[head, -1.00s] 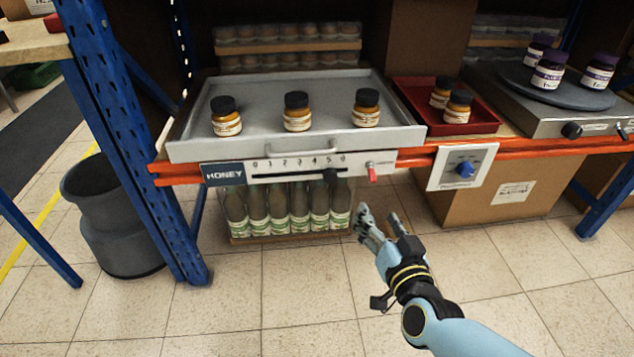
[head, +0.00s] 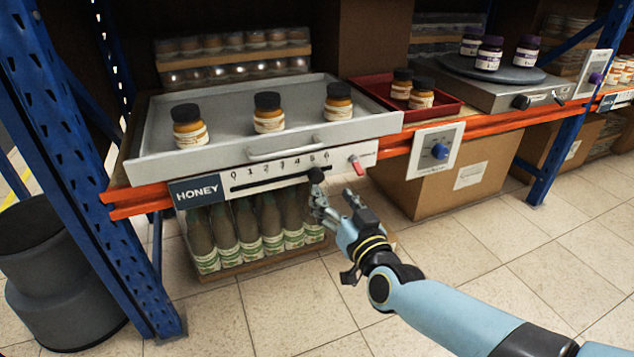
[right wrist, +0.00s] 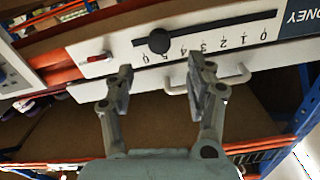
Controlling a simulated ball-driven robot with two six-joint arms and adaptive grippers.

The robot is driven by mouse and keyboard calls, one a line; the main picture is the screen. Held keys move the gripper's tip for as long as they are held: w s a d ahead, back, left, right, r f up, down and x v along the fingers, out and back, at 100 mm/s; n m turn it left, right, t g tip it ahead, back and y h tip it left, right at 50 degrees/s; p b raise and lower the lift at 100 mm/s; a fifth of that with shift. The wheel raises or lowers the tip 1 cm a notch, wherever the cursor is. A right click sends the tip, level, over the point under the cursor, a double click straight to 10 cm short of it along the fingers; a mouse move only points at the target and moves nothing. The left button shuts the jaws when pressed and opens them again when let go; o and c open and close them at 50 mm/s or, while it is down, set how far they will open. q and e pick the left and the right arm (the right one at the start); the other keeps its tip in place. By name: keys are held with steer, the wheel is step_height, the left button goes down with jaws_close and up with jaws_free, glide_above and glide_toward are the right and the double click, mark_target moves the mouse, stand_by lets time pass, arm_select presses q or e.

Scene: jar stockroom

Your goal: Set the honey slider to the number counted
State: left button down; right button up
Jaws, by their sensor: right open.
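The honey slider is a black slot on a white strip marked 0 to 6, beside the HONEY label (head: 197,189). Its black knob (head: 316,174) stands near the high end, around 5 to 6; I cannot tell the exact mark. The knob also shows in the right wrist view (right wrist: 159,40). Three amber jars with black lids, left (head: 189,127), middle (head: 268,113) and right (head: 338,101), stand in the grey tray (head: 230,150) above. My right gripper (head: 335,198) is open and empty, just below the knob and apart from it. My left gripper is out of view.
A red-tipped lever (head: 357,166) sits right of the slider, then a blue dial (head: 439,151). A red tray (head: 440,112) holds two amber jars; purple-labelled jars stand on a turntable (head: 505,74). Bottles (head: 245,230) stand below the slider. The floor in front is clear.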

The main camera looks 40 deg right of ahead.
mark_target(317, 177)
steer(key=b+x, duration=0.2)
steer(key=x, duration=0.5)
steer(key=shift+w+f, duration=0.2)
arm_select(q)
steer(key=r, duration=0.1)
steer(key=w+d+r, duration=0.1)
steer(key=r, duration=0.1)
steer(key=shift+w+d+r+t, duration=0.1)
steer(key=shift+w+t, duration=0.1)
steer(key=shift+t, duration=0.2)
arm_select(e)
steer(key=shift+w+d+r, duration=0.1)
steer(key=shift+w+d, duration=0.05)
steer(key=shift+w, duration=0.25)
steer(key=shift+c, duration=0.4)
jaws_close()
